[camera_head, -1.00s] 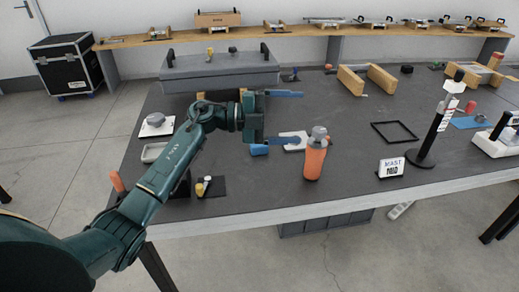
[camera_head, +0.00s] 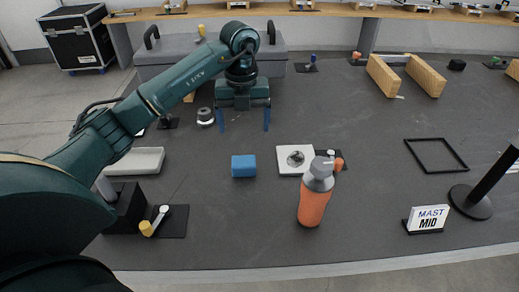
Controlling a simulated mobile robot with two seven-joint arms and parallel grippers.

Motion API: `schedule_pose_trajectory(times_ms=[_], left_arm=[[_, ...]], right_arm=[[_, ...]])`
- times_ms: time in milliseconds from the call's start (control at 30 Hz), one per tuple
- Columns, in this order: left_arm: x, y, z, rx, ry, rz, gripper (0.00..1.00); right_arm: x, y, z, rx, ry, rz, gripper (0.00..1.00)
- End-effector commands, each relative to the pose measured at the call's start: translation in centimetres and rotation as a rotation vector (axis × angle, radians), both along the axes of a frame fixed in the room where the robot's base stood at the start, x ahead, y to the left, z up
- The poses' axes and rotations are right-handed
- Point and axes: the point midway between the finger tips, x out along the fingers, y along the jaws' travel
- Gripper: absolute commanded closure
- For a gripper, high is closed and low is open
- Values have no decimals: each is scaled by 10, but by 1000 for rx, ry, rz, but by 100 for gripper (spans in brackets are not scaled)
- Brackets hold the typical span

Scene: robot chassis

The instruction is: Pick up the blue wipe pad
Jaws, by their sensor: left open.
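The blue wipe pad (camera_head: 243,166) is a small blue block lying on the dark table, left of a white plate with a round grey patch. My left gripper (camera_head: 244,124) is above and behind the pad in the head view. Its two blue fingers are spread wide and point down, with nothing between them. The fingertips are apart from the pad. My right gripper is not in view.
An orange bottle with a grey cap (camera_head: 314,196) stands right of the pad, in front of the white plate (camera_head: 289,168). A white tray (camera_head: 136,161) lies at left. A black frame (camera_head: 435,141) and a MAST MID sign (camera_head: 427,219) are at right.

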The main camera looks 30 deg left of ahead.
Motion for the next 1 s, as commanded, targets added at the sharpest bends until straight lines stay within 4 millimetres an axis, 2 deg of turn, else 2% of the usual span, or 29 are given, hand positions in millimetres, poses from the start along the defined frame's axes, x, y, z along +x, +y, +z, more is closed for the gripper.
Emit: schedule_pose_trajectory(times_ms=[167,500,767,1000], left_arm=[[-1,1,-11,6,3,-2,15],[-1,1,-70,4,1,-2,15],[-3,3,-90,5,2,-2,15],[-6,6,-125,4,1,-2,15]], right_arm=[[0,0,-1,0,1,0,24],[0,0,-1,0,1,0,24],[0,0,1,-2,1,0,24],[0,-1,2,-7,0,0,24]])
